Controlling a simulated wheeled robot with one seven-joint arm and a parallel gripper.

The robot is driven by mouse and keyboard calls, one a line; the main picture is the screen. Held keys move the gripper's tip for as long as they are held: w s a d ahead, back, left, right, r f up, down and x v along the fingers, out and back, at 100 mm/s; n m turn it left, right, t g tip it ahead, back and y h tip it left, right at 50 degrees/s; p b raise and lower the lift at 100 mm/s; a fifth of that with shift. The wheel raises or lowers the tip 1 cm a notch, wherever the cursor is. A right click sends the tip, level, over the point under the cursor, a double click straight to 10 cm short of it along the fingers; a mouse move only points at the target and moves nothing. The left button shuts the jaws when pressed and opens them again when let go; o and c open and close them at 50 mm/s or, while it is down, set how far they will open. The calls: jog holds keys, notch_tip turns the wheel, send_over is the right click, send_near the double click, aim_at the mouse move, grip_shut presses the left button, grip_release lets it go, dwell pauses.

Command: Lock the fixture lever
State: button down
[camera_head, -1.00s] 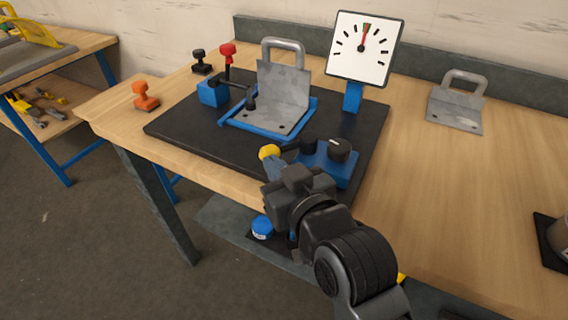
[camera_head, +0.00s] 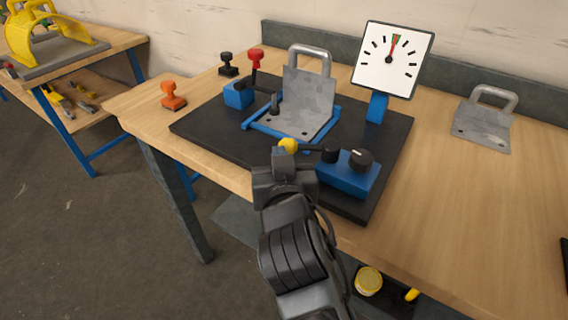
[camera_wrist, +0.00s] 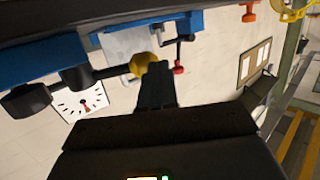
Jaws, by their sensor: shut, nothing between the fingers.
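A lever with a yellow ball knob (camera_head: 289,145) reaches left from a black pivot on a blue block (camera_head: 348,175) at the front of the black board. The ball also shows in the wrist view (camera_wrist: 142,64). My gripper (camera_head: 283,158) is shut and empty, its tip right at the near side of the ball. In the wrist view the shut fingers (camera_wrist: 157,80) overlap the ball's right edge; whether they touch cannot be told. A grey bent plate with a handle (camera_head: 309,95) sits in a blue frame (camera_head: 262,127). A red-knobbed clamp (camera_head: 255,58) stands left of it.
A dial gauge (camera_head: 393,60) rises behind the blue block. A second grey plate (camera_head: 482,127) lies on the table at right. Orange (camera_head: 173,95) and black (camera_head: 229,66) stamp-like pieces stand at left.

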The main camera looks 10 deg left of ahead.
jog(key=shift+b+x, duration=0.6)
jog(key=shift+x, duration=0.7)
jog(key=shift+w+a+r+b, duration=0.1)
jog(key=shift+w+a+b, duration=0.1)
jog(key=shift+w, duration=0.4)
jog(key=shift+w+a+r+b, duration=0.1)
jog(key=shift+w+a+b, duration=0.1)
jog(key=shift+w, duration=0.45)
dwell(0.4)
